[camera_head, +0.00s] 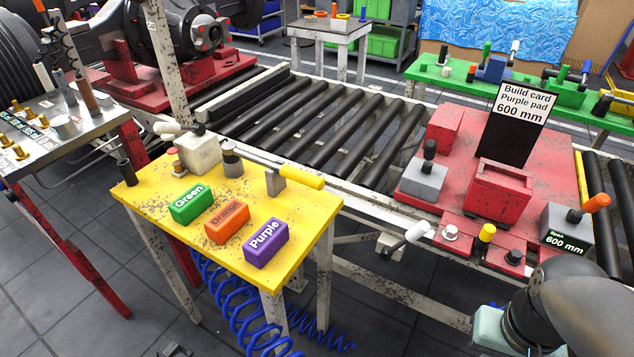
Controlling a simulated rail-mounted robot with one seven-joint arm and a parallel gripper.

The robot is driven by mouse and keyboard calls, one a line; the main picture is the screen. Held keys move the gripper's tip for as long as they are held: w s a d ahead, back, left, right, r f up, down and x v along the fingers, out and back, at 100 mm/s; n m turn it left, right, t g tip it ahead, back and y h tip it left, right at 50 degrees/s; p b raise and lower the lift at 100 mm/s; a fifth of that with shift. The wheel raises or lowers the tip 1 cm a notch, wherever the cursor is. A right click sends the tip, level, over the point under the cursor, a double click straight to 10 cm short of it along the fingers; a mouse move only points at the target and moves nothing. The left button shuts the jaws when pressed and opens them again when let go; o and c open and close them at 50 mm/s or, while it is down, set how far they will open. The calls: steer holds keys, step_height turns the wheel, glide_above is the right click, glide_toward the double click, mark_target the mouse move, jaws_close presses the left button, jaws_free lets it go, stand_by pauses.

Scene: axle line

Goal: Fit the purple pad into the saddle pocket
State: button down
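The purple pad (266,243) is a block labelled "Purple", lying at the front right of the yellow table (152,205). An orange pad (227,222) and a green pad (191,204) lie in a row to its left. The red saddle (498,190) stands on a red plate at the right, with a recess in its top that looks empty. Part of my arm (570,310) shows at the bottom right, in front of the plate. The fingers of my gripper are not in view.
A build card (516,115) reading "Purple pad 600 mm" stands behind the saddle. Grey blocks (422,180) with handles flank it; the right one (568,228) reads "Span 600 mm". A yellow-handled tool (302,178) lies behind the purple pad. A roller conveyor (310,120) runs behind.

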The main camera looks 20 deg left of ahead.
stand_by(0.3)
steer(key=c, duration=0.5)
jaws_free()
